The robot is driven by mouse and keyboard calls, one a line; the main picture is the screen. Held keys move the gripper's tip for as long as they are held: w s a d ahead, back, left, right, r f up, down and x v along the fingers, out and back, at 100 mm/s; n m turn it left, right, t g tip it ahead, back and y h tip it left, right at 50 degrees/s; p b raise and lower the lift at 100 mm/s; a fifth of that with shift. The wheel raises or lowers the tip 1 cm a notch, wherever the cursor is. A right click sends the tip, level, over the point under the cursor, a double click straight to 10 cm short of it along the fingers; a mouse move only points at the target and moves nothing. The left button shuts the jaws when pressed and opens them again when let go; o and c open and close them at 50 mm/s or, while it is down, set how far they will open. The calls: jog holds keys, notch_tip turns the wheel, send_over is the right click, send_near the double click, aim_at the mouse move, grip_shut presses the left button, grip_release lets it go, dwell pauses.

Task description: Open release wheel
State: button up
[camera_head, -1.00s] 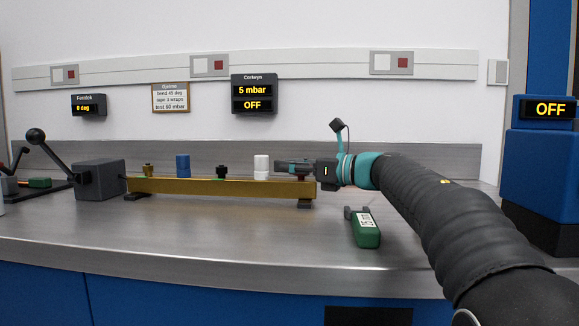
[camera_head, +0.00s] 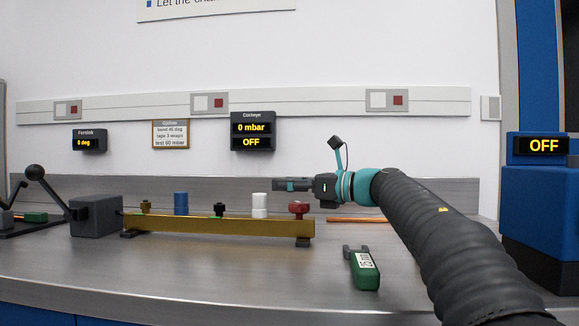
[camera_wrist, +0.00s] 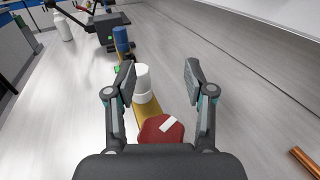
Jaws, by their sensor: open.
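A red wheel (camera_head: 298,208) sits on the right end of a brass bar (camera_head: 220,226) on the bench. In the wrist view the red wheel (camera_wrist: 161,130) carries a white mark and lies low between my fingers, close to the gripper body. My gripper (camera_head: 280,185) is above the wheel, apart from it. Its two fingers are spread and empty in the wrist view (camera_wrist: 160,72). The Corwyn display (camera_head: 252,130) on the wall reads 0 mbar and OFF.
The bar also carries a white cap (camera_head: 259,205), a blue cap (camera_head: 181,203) and small black and brass fittings. A green device (camera_head: 364,269) lies in front. A copper rod (camera_head: 357,220) lies behind. A grey box with a lever (camera_head: 96,216) stands left. The front bench is mostly clear.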

jog(key=shift+r, duration=2.8)
